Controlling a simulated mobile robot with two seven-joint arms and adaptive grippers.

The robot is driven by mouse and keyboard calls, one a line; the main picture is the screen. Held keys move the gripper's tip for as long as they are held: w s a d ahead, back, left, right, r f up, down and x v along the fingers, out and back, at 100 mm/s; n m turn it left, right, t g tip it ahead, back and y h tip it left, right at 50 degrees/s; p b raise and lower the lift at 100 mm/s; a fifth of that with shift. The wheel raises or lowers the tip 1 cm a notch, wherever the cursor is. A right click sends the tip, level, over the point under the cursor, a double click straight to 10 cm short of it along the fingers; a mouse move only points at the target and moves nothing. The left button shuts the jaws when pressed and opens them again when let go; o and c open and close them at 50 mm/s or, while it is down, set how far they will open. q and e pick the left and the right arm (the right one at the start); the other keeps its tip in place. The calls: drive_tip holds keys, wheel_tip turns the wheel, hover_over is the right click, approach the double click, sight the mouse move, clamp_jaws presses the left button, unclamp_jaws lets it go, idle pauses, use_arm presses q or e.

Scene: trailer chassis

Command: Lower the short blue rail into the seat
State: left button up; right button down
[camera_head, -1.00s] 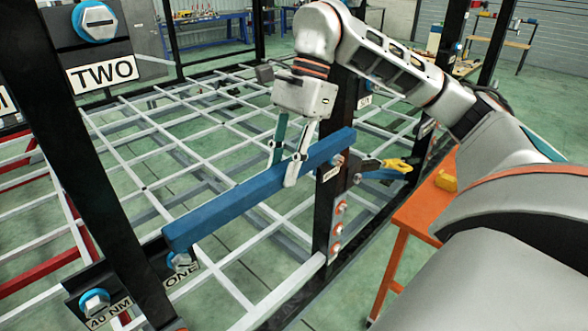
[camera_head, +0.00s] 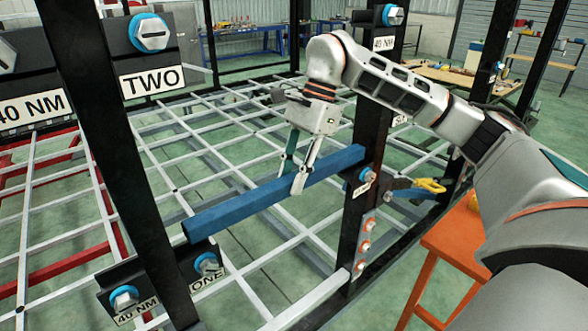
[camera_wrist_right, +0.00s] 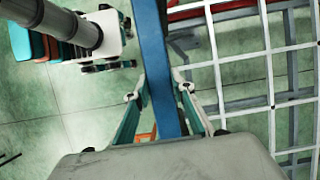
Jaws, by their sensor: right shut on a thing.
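The short blue rail (camera_head: 240,208) hangs tilted in the head view, its near end low on the left and its far end against the dark right post (camera_head: 355,232). My right gripper (camera_head: 297,182) is shut on it, right of its middle. The right wrist view shows the rail (camera_wrist_right: 158,60) running between the two fingers (camera_wrist_right: 160,100). The rail's left end appears just above the black bracket labelled ONE (camera_head: 160,290), with blue-ringed bolts. Its right end appears just above a blue-ringed bolt (camera_head: 365,174) on the post. Contact at either end cannot be told.
A dark left post (camera_head: 120,160) carries the sign TWO (camera_head: 152,82). A white lattice frame (camera_head: 230,130) spreads behind and below the rail. An orange table (camera_head: 455,240) stands at the right, near a yellow-handled tool (camera_head: 430,185).

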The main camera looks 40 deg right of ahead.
wheel_tip(320, 180, down, 2)
drive_tip(key=shift+f, duration=0.25)
drive_tip(key=shift+f+b, duration=0.4)
drive_tip(key=shift+f, duration=0.3)
use_arm(q)
drive_tip(key=shift+w+d+r, duration=0.15)
drive_tip(key=shift+w+d, duration=0.15)
drive_tip(key=shift+d, duration=0.25)
use_arm(e)
drive_tip(key=shift+f, duration=0.15)
use_arm(q)
drive_tip(key=shift+a, duration=0.15)
use_arm(e)
drive_tip(key=shift+f, duration=0.35)
drive_tip(key=c, duration=1.6)
unclamp_jaws()
drive_tip(key=shift+c, duration=0.2)
use_arm(q)
drive_tip(key=shift+s, duration=0.15)
use_arm(e)
drive_tip(key=shift+f, duration=0.1)
wheel_tip(320, 180, up, 10)
drive_tip(key=shift+r, duration=0.1)
